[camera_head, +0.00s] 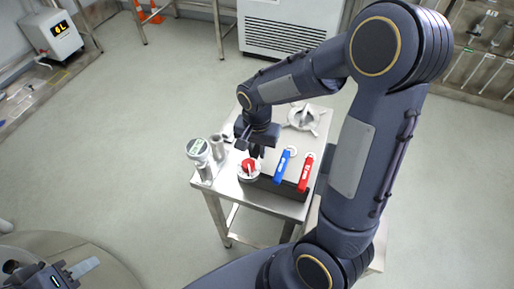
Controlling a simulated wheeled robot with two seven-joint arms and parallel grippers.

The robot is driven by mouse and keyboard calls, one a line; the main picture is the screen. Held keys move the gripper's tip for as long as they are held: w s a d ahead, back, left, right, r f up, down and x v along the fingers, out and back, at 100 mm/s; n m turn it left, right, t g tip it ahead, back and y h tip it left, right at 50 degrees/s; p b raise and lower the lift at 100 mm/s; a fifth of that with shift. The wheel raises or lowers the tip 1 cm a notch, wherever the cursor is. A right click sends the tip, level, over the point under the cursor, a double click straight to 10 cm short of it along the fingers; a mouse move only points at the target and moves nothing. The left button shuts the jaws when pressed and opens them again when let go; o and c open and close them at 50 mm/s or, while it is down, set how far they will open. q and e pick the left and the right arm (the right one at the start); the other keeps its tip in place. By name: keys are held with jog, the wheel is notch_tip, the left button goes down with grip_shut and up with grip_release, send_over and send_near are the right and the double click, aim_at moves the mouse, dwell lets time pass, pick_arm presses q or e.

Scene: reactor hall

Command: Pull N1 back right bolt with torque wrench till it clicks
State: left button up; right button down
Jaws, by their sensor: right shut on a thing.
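My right gripper (256,153) points down over the small metal table, at a round fitting with a red knob (249,167). It is shut on the red knob as far as I can see; its fingertips are small and partly hidden. My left gripper (50,280) is at the bottom left corner, cut by the frame edge, and its fingers cannot be made out. I cannot pick out a torque wrench or a bolt marked N1 in this view.
Long metal tools (488,70) hang at the right wall. The floor left of the table is clear.

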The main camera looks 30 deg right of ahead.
notch_tip(320, 180, up, 7)
jog(key=p, duration=0.6)
jog(key=shift+r, duration=0.15)
